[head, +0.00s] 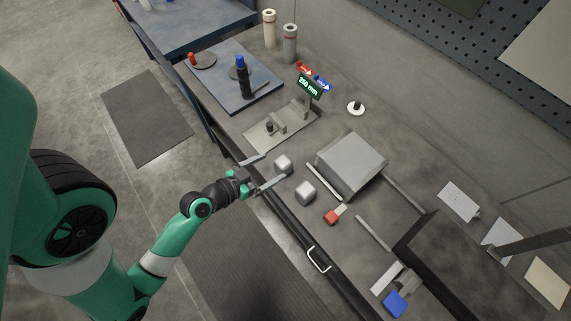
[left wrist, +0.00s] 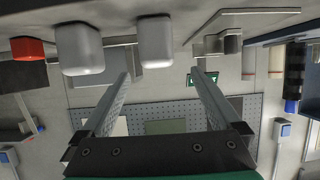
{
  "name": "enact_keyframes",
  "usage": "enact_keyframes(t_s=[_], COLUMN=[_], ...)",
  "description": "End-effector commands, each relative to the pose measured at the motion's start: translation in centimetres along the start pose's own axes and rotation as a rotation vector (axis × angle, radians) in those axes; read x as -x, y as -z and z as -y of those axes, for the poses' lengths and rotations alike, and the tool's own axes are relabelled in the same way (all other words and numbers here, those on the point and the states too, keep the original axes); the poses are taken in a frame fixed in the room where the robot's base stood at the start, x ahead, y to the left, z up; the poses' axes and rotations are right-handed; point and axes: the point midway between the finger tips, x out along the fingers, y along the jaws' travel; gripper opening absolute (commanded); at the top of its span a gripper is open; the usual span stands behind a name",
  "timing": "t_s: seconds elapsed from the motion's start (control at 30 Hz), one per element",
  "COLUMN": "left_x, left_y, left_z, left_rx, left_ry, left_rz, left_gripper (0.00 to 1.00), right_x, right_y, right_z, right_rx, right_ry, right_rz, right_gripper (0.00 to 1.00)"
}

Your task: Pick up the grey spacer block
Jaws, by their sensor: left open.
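Two similar light grey blocks with rounded edges stand on the bench near its front edge. I cannot tell from looks which is the spacer. The farther block (head: 283,164) is just beyond my left gripper (head: 275,166), roughly in line with the gap between its fingers. In the left wrist view this block (left wrist: 156,40) shows ahead between the fingertips (left wrist: 161,72). The nearer block (head: 305,192) is outside the gap, beside the lower finger; it also shows in the left wrist view (left wrist: 80,48). My left gripper is open and empty. My right gripper is not in view.
A large grey box (head: 350,164) stands behind the blocks. A rail and handle (head: 318,259) run along the bench front.

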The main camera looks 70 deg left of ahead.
Motion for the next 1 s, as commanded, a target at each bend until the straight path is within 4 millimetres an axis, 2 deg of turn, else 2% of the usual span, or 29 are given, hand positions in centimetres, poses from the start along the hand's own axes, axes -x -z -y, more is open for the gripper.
enact_keyframes(t_s=[0.13, 0.43, 0.7, 0.93, 0.97, 1.0], left_x=[-2.9, -4.7, -8.9, -9.1, -9.1, -9.1], left_y=[0.2, 0.1, -0.1, 0.0, 0.0, 0.0], left_z=[0.0, -0.1, -0.3, -0.2, -0.2, -0.2], left_rx=[-0.003, -0.002, -0.001, -0.001, -0.001, -0.001], left_ry=[-0.002, -0.001, -0.001, 0.000, 0.000, 0.000], left_rz=[-0.003, -0.002, -0.002, -0.001, -0.001, -0.001], left_gripper=[0.97, 0.97, 0.97, 0.97, 0.96, 0.89], right_x=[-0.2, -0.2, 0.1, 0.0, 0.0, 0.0], right_y=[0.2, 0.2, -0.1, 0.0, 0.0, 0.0], right_z=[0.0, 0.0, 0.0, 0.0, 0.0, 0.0], right_rx=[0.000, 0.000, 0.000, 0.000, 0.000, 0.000], right_ry=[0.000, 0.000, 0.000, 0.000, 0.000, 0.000], right_rz=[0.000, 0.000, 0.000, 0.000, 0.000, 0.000], right_gripper=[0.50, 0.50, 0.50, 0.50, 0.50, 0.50])
